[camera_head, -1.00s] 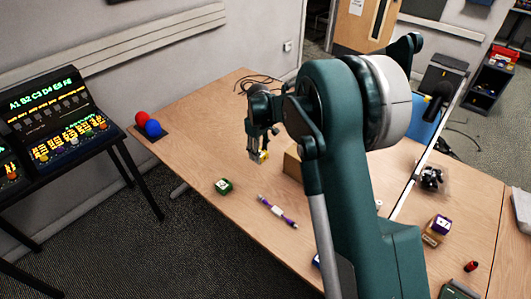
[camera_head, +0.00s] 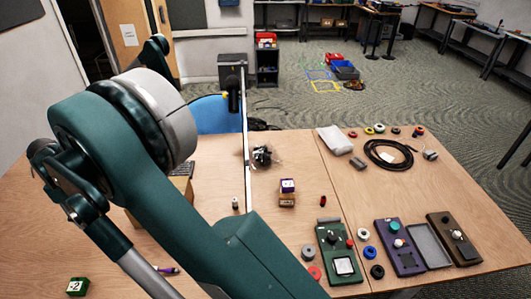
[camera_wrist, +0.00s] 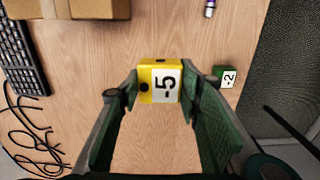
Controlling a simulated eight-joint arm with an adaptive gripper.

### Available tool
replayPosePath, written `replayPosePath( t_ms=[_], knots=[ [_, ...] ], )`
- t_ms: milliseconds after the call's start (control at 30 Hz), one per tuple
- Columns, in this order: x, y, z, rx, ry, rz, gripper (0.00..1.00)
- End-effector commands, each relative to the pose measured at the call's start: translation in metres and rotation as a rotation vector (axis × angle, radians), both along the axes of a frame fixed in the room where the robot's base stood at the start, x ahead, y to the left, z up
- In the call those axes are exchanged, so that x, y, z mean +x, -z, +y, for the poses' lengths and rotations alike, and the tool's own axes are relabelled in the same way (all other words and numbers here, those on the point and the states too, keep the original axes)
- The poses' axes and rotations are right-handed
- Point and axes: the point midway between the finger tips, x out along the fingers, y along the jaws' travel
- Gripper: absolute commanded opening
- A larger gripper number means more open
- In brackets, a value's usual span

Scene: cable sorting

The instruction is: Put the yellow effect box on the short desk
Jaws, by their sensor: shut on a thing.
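The yellow effect box (camera_wrist: 147,75), with a white face marked "-5", is between the fingertips of my gripper (camera_wrist: 160,88) in the wrist view. The fingers are shut on its two sides. Wooden desktop shows below the box; how high it is held is hard to tell. In the head view my arm hides or leaves out the gripper and box. Wooden desktops show on the left (camera_head: 215,160) and on the right (camera_head: 350,200), with a seam between them. I cannot tell which is the short desk.
A green box marked "-2" (camera_wrist: 226,76) lies right of the yellow box. A cardboard box (camera_wrist: 85,8), a keyboard (camera_wrist: 18,55) and loose cables (camera_wrist: 35,140) are nearby. The right desktop holds several devices (camera_head: 398,245), a coiled black cable (camera_head: 390,154) and small discs.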

Motion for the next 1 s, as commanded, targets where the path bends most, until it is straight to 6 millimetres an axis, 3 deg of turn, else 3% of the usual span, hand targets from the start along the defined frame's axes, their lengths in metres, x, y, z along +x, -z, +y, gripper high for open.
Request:
replayPosePath(
  t_ms=[300,500,733,1000],
  knots=[
    [0.0,-0.111,0.0,0.0,0.0,0.0,0.21],
    [0.0,-0.156,0.0,0.0,0.0,0.0,0.21],
    [0.002,-0.196,-0.002,0.0,0.003,0.0,0.21],
    [0.046,-0.194,-0.042,0.0,0.072,0.0,0.21]
  ],
)
